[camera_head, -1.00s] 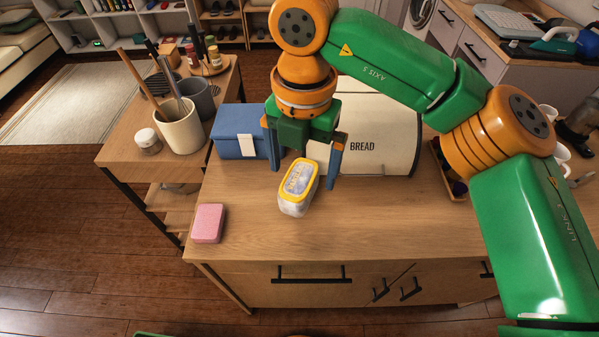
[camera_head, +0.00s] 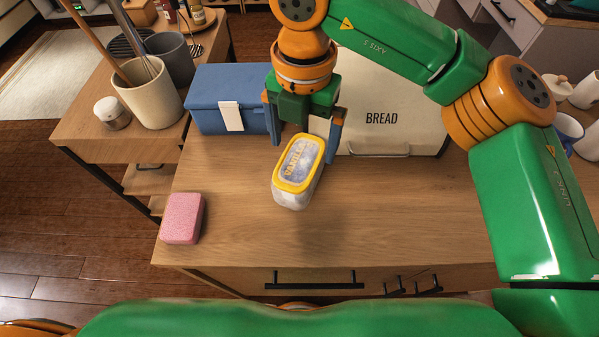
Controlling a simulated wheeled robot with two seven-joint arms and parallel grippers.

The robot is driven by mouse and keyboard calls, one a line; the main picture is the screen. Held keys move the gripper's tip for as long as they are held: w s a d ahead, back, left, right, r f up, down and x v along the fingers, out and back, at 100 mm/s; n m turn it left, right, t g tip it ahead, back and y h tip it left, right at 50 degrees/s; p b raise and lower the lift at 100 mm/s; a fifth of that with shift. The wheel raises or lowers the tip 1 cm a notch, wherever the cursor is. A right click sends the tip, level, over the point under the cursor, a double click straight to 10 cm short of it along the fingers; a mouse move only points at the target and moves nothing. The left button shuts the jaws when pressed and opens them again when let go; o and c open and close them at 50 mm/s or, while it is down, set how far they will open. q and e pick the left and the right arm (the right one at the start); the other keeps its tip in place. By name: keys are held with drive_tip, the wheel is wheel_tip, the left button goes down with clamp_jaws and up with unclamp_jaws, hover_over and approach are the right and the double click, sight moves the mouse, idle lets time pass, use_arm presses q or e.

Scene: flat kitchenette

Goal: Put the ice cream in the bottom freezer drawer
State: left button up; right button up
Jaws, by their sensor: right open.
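The ice cream (camera_head: 298,172) is a white tub with a yellow-rimmed lid marked vanilla. It stands on the wooden counter (camera_head: 380,215), in front of the bread box. My right gripper (camera_head: 303,138) points down just behind and above the tub. Its blue fingers are apart, one to each side of the tub's far end. I cannot tell whether they touch it. My left gripper is not in view. A large green arm part of mine spans the bottom edge. No freezer or freezer drawer is in view.
A blue box (camera_head: 208,90) and a cream bread box (camera_head: 400,95) stand behind the tub. A pink block (camera_head: 182,218) lies at the counter's left front. A utensil pot (camera_head: 152,98) stands on the side table. The counter right of the tub is clear.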

sight(300, 160)
drive_tip(key=f+p, duration=0.1)
drive_tip(key=f, duration=0.1)
drive_tip(key=f+p, duration=0.1)
drive_tip(key=f, duration=0.2)
drive_tip(key=shift+w+a+f, duration=0.1)
drive_tip(key=shift+a+f, duration=0.1)
drive_tip(key=shift+f, duration=0.2)
drive_tip(key=c, duration=1.4)
